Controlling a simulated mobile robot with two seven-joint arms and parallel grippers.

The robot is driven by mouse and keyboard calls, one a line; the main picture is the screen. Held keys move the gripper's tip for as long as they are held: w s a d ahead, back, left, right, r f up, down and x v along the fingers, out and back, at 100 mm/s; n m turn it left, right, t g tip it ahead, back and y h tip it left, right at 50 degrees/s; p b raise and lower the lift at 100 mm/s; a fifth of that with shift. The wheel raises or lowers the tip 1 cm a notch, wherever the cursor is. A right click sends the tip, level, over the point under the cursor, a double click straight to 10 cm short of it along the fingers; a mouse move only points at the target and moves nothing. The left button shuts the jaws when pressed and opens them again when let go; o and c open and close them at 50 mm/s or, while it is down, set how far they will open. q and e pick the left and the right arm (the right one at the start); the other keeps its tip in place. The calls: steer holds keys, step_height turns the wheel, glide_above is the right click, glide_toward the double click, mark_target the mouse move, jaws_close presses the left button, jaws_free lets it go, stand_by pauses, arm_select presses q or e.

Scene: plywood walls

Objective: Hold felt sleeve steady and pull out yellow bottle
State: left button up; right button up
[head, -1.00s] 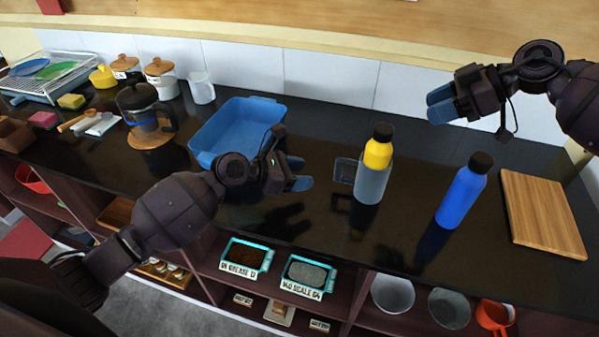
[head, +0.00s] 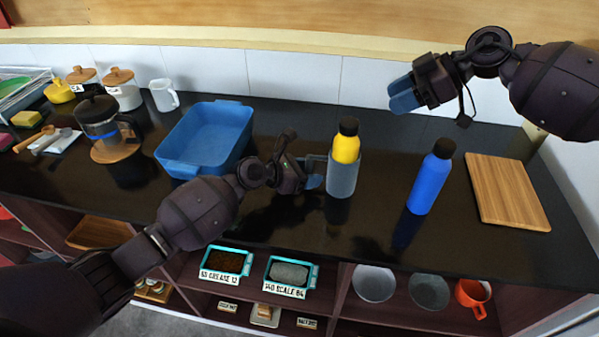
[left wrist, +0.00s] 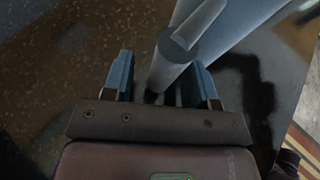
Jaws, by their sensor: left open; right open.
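The yellow bottle (head: 346,149) with a black cap stands upright in the grey felt sleeve (head: 343,178) on the dark counter. Only its upper part shows. The sleeve has a loop handle on its left side. My left gripper (head: 312,173) is open at this handle, left of the sleeve. In the left wrist view, the grey handle (left wrist: 182,52) reaches between the open fingers of the left gripper (left wrist: 163,80); I cannot tell whether they touch it. My right gripper (head: 402,95) is open and empty, raised above the back of the counter, right of the bottle.
A blue bottle (head: 431,182) stands right of the sleeve, with a wooden board (head: 507,191) beyond it. A blue tub (head: 207,137) sits to the left, near a coffee press (head: 99,118) and a white jug (head: 163,95). Shelves with bins and bowls lie below the counter.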

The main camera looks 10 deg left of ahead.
arm_select(q)
steer(key=shift+c, duration=0.5)
steer(key=c, duration=0.8)
steer(key=shift+c, duration=0.3)
steer(key=o, duration=0.9)
steer(key=shift+o, duration=0.2)
steer(key=c, duration=0.9)
steer(key=shift+c, duration=0.2)
